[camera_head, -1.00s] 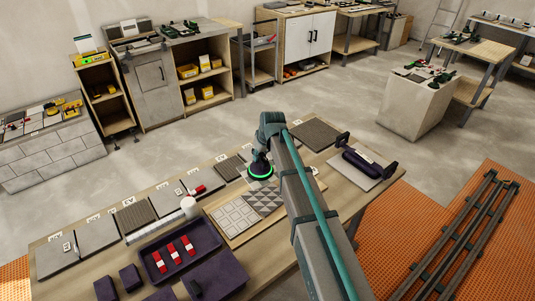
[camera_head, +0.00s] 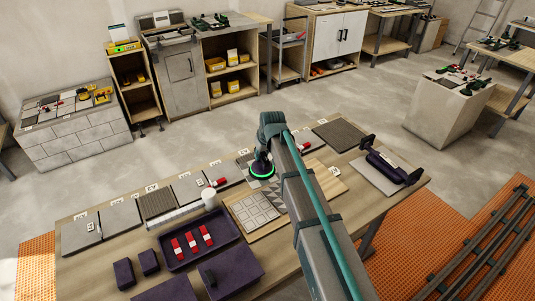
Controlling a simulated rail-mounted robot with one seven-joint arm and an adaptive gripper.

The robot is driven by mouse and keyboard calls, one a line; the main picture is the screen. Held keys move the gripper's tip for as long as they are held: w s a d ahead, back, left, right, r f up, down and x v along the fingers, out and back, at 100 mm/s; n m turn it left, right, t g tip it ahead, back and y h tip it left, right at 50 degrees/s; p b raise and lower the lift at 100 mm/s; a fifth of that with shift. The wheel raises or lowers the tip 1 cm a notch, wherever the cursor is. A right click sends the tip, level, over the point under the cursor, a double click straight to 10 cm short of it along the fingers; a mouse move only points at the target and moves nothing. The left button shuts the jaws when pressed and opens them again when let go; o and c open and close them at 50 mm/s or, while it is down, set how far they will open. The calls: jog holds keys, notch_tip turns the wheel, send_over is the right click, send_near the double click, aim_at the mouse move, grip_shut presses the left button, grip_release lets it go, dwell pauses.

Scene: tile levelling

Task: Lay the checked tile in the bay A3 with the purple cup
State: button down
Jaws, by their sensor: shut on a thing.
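My gripper (camera_head: 265,146) is above the bench at the end of my grey arm and is shut on the cup (camera_head: 261,158), a dark purplish suction cup with a glowing green ring. The cup is upright over the back tile row; I cannot tell whether it touches a tile. A pale tile with a grid of squares (camera_head: 254,212) lies on a wooden board, and a grey tile with a triangle pattern (camera_head: 273,199) lies right of it, partly behind my arm. I cannot tell which of them is the checked tile. Bay labels along the back are too small to read reliably, so A3 is not clear.
A purple tray (camera_head: 173,263) holds several red pieces. A white cylinder (camera_head: 209,200) stands behind it. Grey tiles line the bench back. A purple roller-like tool (camera_head: 386,166) lies on a tile at right. My arm hides part of the bench.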

jog(key=s+a, duration=0.4)
jog(key=a, duration=1)
jog(key=s+a, duration=0.3)
jog(key=a, duration=1.2)
jog(key=s+a+n+b, duration=0.1)
jog(key=s+a, duration=0.3)
jog(key=a, duration=1)
jog(key=shift+s+a+y, duration=0.3)
jog(key=shift+a, duration=0.05)
notch_tip(320, 180, down, 6)
jog(key=b, duration=0.3)
dwell(2.8)
